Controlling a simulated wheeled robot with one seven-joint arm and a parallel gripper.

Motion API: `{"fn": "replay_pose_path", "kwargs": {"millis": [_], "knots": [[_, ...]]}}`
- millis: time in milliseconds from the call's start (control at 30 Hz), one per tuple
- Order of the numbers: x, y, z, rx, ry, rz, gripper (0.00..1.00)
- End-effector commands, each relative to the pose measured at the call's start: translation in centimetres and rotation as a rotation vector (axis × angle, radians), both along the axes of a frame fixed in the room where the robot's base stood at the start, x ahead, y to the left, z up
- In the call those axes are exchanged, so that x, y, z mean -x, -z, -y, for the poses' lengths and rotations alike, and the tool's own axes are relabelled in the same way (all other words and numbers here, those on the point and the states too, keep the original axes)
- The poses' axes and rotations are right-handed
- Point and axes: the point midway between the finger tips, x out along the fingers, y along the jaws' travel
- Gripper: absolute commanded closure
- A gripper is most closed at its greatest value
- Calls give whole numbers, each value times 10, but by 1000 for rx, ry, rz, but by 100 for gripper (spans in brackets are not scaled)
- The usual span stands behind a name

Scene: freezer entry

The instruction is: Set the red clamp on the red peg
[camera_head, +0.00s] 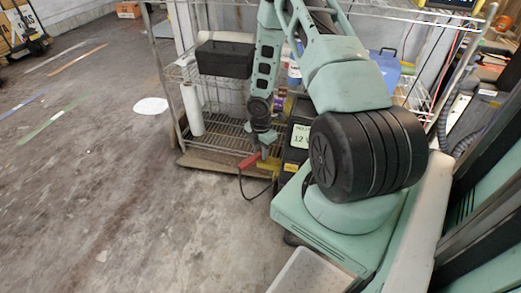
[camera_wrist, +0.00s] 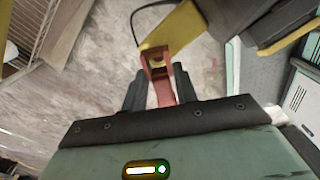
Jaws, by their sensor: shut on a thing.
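My gripper (camera_head: 262,150) points down beside the dark box marked "12 V" (camera_head: 299,137). It is shut on the red clamp (camera_head: 249,161), which sticks out to the left of the fingers. In the wrist view the clamp (camera_wrist: 161,78) lies between the two dark fingers (camera_wrist: 159,88). A yellow part (camera_wrist: 172,30) lies just beyond the clamp and overlaps it in view; I cannot tell whether they touch. It also shows in the head view (camera_head: 269,164). A black cable (camera_head: 241,184) loops below the clamp. I cannot make out the red peg.
A wire shelf rack (camera_head: 222,128) stands behind my gripper, with a black case (camera_head: 224,59) and a white roll (camera_head: 192,110) on it. A blue case (camera_head: 386,68) is at the right. The concrete floor (camera_head: 100,190) at left is open.

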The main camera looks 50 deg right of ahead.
Motion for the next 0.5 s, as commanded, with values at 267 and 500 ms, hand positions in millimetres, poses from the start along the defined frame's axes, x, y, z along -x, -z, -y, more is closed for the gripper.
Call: {"fn": "replay_pose_path", "kwargs": {"millis": [267,500], "knots": [[0,8,0,0,0,0,99],[0,13,0,-1,-1,0,99]]}}
